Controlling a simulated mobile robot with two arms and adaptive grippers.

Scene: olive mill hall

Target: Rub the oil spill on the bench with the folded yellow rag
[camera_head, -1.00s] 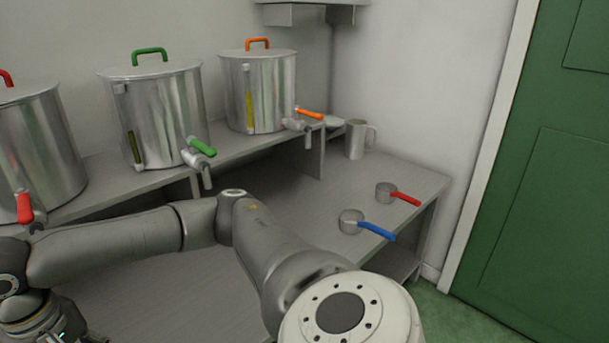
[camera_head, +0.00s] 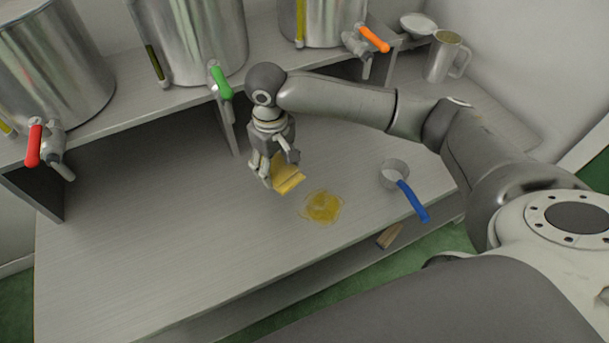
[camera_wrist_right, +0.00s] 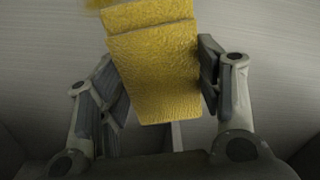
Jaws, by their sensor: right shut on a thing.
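The oil spill (camera_head: 322,207) is a yellow, smeared patch on the grey bench (camera_head: 200,235). My right gripper (camera_head: 277,170) is shut on the folded yellow rag (camera_head: 289,183) just to the upper left of the spill in the head view. The right wrist view shows the rag (camera_wrist_right: 158,75) between the two fingers of the gripper (camera_wrist_right: 160,95). A bit of yellow at the top edge of that view may be the spill. I cannot tell whether the rag touches the bench. My left gripper is not in view.
A small pan with a blue handle (camera_head: 411,199) stands right of the spill. Steel tanks with red, green (camera_head: 220,82) and orange taps stand on a raised shelf behind. A metal mug (camera_head: 443,57) is at the back right. The bench's left part is clear.

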